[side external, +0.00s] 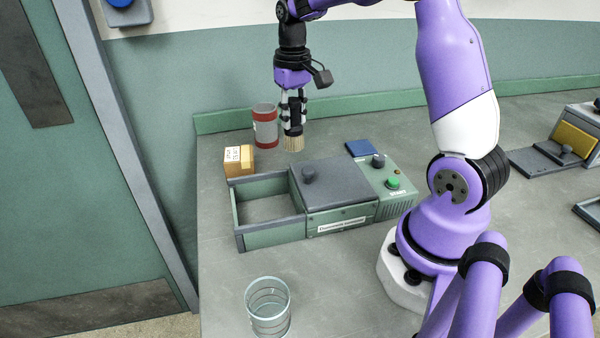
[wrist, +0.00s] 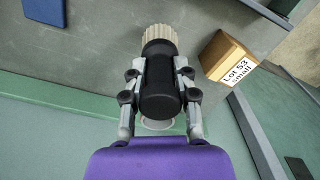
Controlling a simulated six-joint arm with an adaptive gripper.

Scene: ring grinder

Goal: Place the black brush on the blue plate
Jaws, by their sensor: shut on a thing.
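The black brush (wrist: 160,85) has a short black handle and pale bristles; in the side external view its bristles (side external: 294,143) point down. My gripper (side external: 292,104) is shut on the handle and holds the brush in the air above the back of the table, behind the grinder. In the wrist view my gripper (wrist: 160,90) has a finger on each side of the handle. The small flat blue plate (side external: 360,148) lies on the table behind the grinder's right part, to the right of the brush. It also shows at the top left of the wrist view (wrist: 45,10), apart from the brush.
A red and white can (side external: 265,128) stands left of the brush. A labelled cardboard box (side external: 239,162) is in front of it. The grey-green grinder (side external: 335,195) has knobs and an open drawer frame (side external: 268,232). A glass (side external: 268,308) stands at the front.

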